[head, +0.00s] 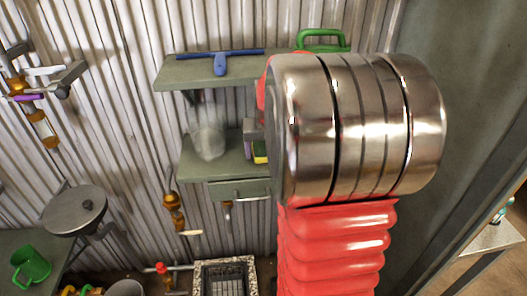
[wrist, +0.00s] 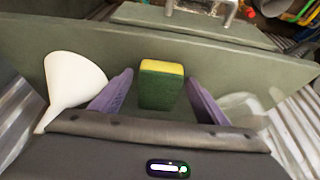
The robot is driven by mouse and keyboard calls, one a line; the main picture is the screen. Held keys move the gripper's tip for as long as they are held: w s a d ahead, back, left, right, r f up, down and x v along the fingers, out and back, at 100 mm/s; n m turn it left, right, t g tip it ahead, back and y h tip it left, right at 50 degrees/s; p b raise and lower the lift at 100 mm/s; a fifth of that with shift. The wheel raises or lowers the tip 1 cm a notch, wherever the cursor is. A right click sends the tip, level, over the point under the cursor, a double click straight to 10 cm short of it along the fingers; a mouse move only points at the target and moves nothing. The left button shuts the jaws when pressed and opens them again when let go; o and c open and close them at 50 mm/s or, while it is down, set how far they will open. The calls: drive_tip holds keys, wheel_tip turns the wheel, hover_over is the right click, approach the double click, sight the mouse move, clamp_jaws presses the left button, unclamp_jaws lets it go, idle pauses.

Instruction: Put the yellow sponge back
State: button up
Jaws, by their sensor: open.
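The sponge (wrist: 162,90), yellow along its top and dark green on its broad face, is in the middle of the wrist view, at the green shelf (wrist: 45,48). My gripper (wrist: 160,78) is open, with one purple finger on each side of the sponge and a visible gap on both sides. In the head view a small part of the sponge (head: 260,152) shows beside a purple finger of my gripper (head: 248,149) over the middle shelf (head: 195,170). My arm hides the rest there. Whether the sponge touches the shelf is unclear.
A white funnel (wrist: 70,85) is close to the left finger. A clear container (head: 208,142) is on the shelf, near the right finger in the wrist view (wrist: 243,105). A higher shelf (head: 180,75) holds a blue squeegee (head: 221,60) and green-handled item (head: 322,40).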

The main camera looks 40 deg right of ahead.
drive_tip(key=v, duration=1.2)
idle(0.3)
drive_tip(key=s+a+f+n+y, duration=0.1)
drive_tip(key=s+a, duration=0.3)
drive_tip(key=a, duration=0.5)
drive_tip(key=s+a+f+n+t, duration=0.1)
drive_tip(key=s+a+f+n, duration=0.1)
drive_tip(key=a, duration=0.8)
drive_tip(key=s+a+f+n+t+y, duration=0.1)
drive_tip(key=s+a+n, duration=0.2)
drive_tip(key=s+a, duration=0.3)
drive_tip(key=a, duration=0.4)
drive_tip(key=shift+s+f+n+y, duration=0.25)
drive_tip(key=shift+s+n+y, duration=0.05)
drive_tip(key=shift+s+n, duration=0.1)
drive_tip(key=shift+s+a, duration=0.1)
